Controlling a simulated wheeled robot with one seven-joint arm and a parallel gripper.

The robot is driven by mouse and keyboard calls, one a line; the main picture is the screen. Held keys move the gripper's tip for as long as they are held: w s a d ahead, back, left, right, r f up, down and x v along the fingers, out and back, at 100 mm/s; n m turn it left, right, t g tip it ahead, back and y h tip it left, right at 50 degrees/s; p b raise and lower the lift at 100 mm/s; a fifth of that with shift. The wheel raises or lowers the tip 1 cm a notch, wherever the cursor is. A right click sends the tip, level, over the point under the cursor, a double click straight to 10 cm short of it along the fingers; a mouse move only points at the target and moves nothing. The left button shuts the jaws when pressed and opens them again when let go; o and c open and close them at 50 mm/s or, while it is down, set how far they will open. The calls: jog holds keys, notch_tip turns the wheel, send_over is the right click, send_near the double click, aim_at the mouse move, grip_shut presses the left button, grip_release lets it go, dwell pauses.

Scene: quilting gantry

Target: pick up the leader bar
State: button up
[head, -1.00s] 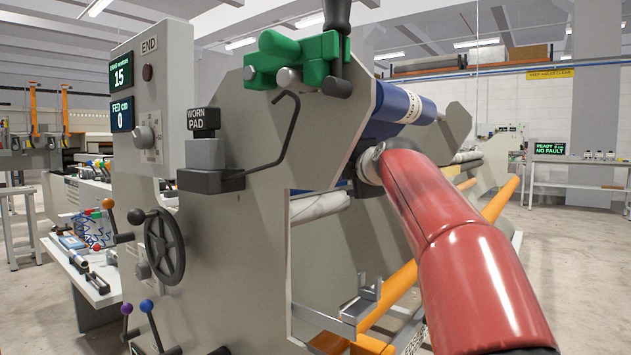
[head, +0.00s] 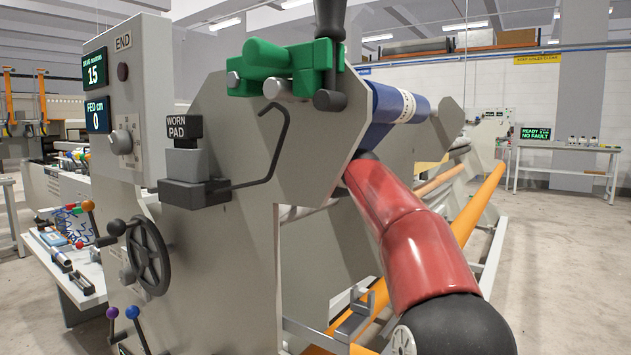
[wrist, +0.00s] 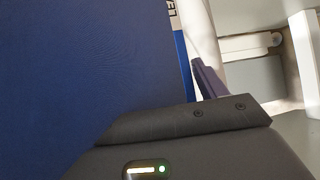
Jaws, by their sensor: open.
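I cannot pick out the leader bar with certainty in either view. A blue cloth roll (head: 392,102) with a white printed band lies across the gantry behind the grey end plate. In the wrist view the blue cloth (wrist: 85,70) fills the left side, very close to the camera. My gripper (wrist: 208,82) is open, with one dark finger showing beside the cloth's edge; the other finger is not visible. I see nothing between the jaws. In the head view my red arm reaches in below the roll, and the gripper is hidden behind the end plate.
The grey end plate (head: 235,255) stands close in front, with a handwheel (head: 148,255), a worn pad block (head: 195,180), a bent hook (head: 272,150) and a green clamp (head: 290,68). Orange rails (head: 478,205) run behind. A side table (head: 68,270) stands left. Floor at right is clear.

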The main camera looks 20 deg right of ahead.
jog(key=shift+c, duration=0.4)
jog(key=c, duration=0.9)
jog(key=shift+o, duration=0.2)
jog(key=shift+r, duration=0.15)
